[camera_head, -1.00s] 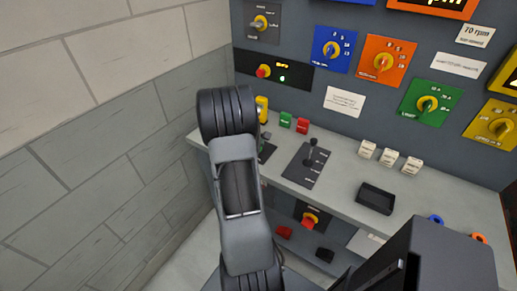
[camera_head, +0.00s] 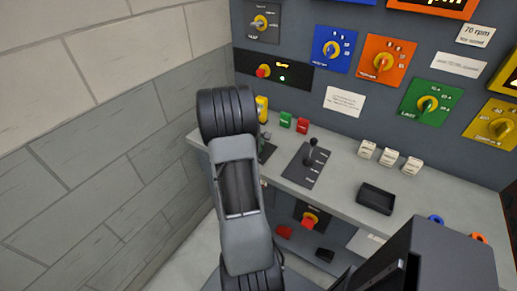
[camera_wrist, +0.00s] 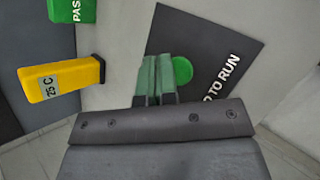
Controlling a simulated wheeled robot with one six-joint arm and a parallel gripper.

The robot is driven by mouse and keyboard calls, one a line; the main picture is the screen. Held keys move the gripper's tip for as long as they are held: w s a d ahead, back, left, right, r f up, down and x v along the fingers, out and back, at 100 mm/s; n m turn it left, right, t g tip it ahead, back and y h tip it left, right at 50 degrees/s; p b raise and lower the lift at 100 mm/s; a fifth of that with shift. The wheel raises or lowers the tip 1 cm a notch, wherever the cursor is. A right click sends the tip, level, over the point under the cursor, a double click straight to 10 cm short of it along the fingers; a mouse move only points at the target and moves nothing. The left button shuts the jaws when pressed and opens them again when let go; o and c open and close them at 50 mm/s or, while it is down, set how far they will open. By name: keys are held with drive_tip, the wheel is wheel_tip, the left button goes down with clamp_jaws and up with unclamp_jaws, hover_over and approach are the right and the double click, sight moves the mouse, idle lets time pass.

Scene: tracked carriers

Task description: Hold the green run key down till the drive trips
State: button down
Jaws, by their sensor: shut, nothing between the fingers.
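The green run key (camera_wrist: 183,70) is a round green button on a dark plate (camera_wrist: 215,40), with white lettering ending in "TO RUN", in the wrist view. My gripper (camera_wrist: 159,62) is shut and empty, its green-faced fingers side by side over the left part of the key. They hide that edge of it; I cannot tell whether they touch or press it. In the head view my arm hides most of the gripper and key, and a bit of the dark plate (camera_head: 268,152) shows. A black wall panel (camera_head: 298,73) carries a red knob and a small lit green spot.
A yellow block (camera_wrist: 62,79) marked "25 C" and a green block (camera_wrist: 72,8) lie left of my fingers. On the bench are a red block (camera_head: 303,126), a lever on a black plate (camera_head: 305,170), several white blocks and a black tray (camera_head: 376,198).

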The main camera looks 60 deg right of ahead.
drive_tip(key=shift+f, duration=0.15)
drive_tip(key=shift+f+b, duration=0.25)
drive_tip(key=shift+b, duration=0.2)
drive_tip(key=shift+f+b, duration=0.5)
drive_tip(key=shift+b, duration=0.05)
idle(0.5)
drive_tip(key=shift+r, duration=0.15)
idle(3.3)
drive_tip(key=shift+r+p, duration=0.65)
drive_tip(key=shift+r, duration=0.15)
drive_tip(key=shift+r+p, duration=1.75)
drive_tip(key=shift+r, duration=0.75)
